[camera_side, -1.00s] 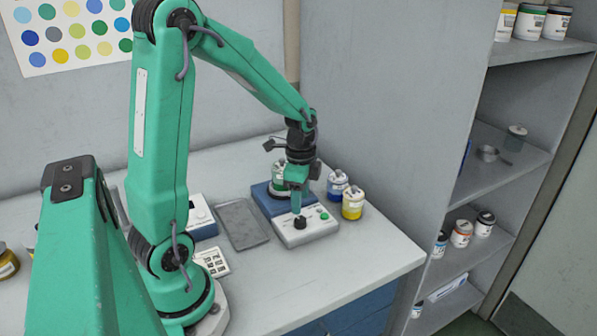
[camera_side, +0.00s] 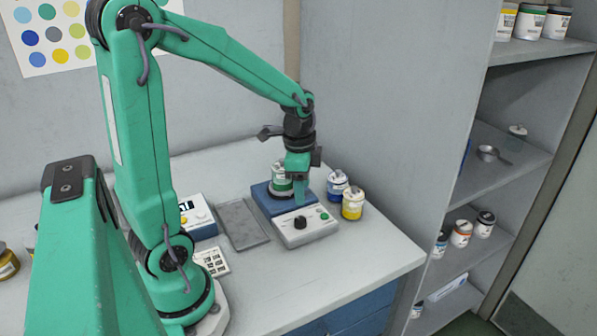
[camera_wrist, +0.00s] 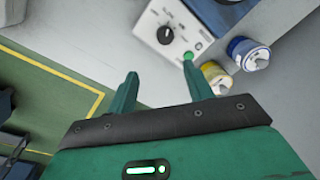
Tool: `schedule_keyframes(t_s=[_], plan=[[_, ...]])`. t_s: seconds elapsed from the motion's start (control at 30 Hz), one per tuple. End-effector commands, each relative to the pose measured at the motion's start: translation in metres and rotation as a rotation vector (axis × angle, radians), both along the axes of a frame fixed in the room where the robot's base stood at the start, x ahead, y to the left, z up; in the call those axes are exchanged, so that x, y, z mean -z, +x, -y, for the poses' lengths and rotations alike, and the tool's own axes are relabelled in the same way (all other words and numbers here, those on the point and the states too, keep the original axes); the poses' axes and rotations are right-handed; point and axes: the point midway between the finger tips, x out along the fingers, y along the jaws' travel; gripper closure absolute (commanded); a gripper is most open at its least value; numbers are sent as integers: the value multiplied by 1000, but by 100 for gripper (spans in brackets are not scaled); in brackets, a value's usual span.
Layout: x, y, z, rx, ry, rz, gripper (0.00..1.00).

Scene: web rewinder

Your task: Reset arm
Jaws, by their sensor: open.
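My gripper (camera_side: 299,190) is above the rear of the white control box (camera_side: 318,229), in front of a green-labelled jar. In the wrist view my gripper (camera_wrist: 160,88) has its two green fingers spread apart with nothing between them. The control box (camera_wrist: 152,40) shows there beyond the fingers, with a black knob (camera_wrist: 165,36) and a green button (camera_wrist: 188,56). The knob also shows in the side view (camera_side: 300,222). I cannot tell whether a finger touches the box.
A blue jar (camera_side: 337,184) and a yellow jar (camera_side: 353,204) stand right of the control box. The green-labelled jar (camera_side: 281,184) sits on a blue machine (camera_side: 262,201). A grey tray (camera_side: 242,222) lies to the left. Shelves (camera_side: 515,160) stand at the right, past the counter's edge.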

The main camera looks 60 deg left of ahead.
Motion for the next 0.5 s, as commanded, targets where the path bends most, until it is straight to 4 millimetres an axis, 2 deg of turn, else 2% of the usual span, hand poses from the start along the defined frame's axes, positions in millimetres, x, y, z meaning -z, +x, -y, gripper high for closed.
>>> schedule_keyframes(t_s=[0.2, 0.5], plan=[[-35, -15, 26, -139, 0, 99, 49], [-71, -43, 59, -336, -45, 234, 49]])
